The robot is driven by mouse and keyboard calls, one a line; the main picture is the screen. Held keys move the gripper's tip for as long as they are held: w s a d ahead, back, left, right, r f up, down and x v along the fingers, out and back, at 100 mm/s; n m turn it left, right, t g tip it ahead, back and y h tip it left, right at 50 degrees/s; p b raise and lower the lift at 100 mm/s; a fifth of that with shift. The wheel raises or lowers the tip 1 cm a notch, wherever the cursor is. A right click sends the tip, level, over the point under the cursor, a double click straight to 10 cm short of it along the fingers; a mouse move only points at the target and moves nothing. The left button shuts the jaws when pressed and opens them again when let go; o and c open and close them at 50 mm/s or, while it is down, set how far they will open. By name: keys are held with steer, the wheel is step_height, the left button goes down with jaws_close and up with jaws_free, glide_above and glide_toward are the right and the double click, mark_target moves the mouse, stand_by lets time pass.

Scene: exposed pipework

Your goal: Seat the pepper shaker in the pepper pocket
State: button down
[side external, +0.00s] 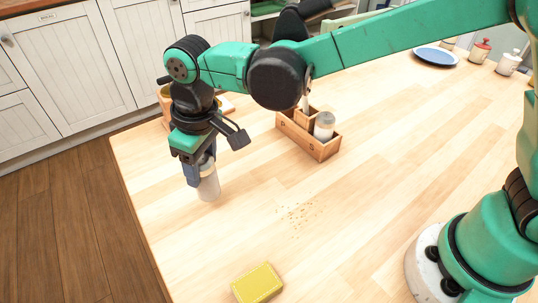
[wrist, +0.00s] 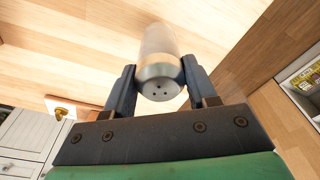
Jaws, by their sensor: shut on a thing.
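My gripper (side external: 202,176) is shut on a pale shaker (side external: 208,188), taken as the pepper shaker, over the left part of the table. In the wrist view the shaker (wrist: 160,62) sits between the two fingers, its metal cap with small holes facing the camera. In the side view it looks near upright; I cannot tell whether its base touches the table. A wooden caddy (side external: 318,150) stands to the right of my gripper, further back. Another shaker (side external: 324,125) with a grey cap stands in its right end. My arm partly hides the caddy's back, and the pepper pocket cannot be made out clearly.
A yellow sponge (side external: 258,283) lies near the front edge. Crumbs (side external: 300,213) are scattered on the wooden table (side external: 370,200). A blue plate (side external: 435,56) and small jars (side external: 480,50) stand at the back right. A wooden item (side external: 164,98) is partly hidden behind my wrist.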

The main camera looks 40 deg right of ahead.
mark_target(307, 125)
step_height(307, 125, up, 16)
steer(key=w+d+r+m+h, duration=0.1)
steer(key=w+d+m, duration=0.3)
steer(key=d, duration=0.9)
steer(key=w+d+m, duration=0.4)
steer(key=d, duration=0.8)
step_height(307, 125, down, 19)
steer(key=shift+f, duration=0.2)
steer(key=shift+f, duration=0.1)
steer(key=shift+c, duration=1.3)
jaws_free()
